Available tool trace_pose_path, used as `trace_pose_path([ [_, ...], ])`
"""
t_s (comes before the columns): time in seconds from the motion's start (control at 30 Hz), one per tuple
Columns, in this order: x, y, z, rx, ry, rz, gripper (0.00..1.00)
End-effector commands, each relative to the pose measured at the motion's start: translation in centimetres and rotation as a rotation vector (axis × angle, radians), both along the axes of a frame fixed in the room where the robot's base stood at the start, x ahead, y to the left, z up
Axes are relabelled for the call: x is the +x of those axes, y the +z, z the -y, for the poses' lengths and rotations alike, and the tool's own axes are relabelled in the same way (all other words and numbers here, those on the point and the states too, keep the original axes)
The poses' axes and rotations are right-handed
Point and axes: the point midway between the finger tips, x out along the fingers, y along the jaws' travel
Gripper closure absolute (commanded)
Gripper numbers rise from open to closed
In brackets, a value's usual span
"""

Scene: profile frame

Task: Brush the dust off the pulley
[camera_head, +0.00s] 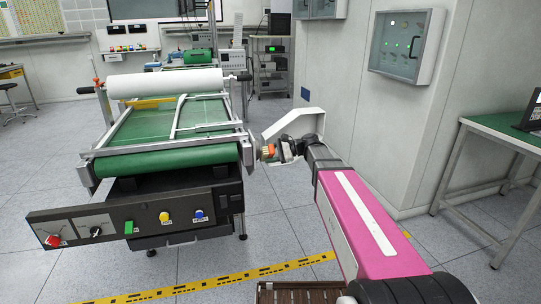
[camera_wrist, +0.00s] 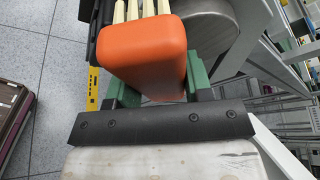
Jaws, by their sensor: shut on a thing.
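My gripper (camera_head: 279,151) is at the right end of the green roller of the conveyor-like machine. It is shut on a brush (camera_head: 267,152) with an orange body and pale bristles. In the wrist view the brush (camera_wrist: 146,58) sits between the green fingers of my gripper (camera_wrist: 158,88), its bristles pointing away from the palm. A grey rounded metal part (camera_wrist: 212,34), apparently the pulley, lies just beyond the brush to the right. I cannot tell whether the bristles touch it. In the head view the pulley is not clearly visible, and any dust is too small to tell.
The machine has a green belt (camera_head: 168,160), a white roll (camera_head: 165,83) and a control panel (camera_head: 130,219) in front. A white bent cover (camera_head: 292,122) stands beside my gripper. A wall (camera_head: 345,125) and green-topped table (camera_head: 497,124) are to the right. Yellow tape marks the floor.

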Motion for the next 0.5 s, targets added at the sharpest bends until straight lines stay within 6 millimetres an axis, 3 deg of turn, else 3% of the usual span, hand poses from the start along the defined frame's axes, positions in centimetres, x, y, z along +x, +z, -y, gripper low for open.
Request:
trace_pose_path([
  [0.27, 0.0, 0.0, -0.3, 0.000, 0.000, 0.000, 0.72],
  [0.5, 1.3, 0.0, -0.6, 0.000, 0.000, 0.000, 0.72],
])
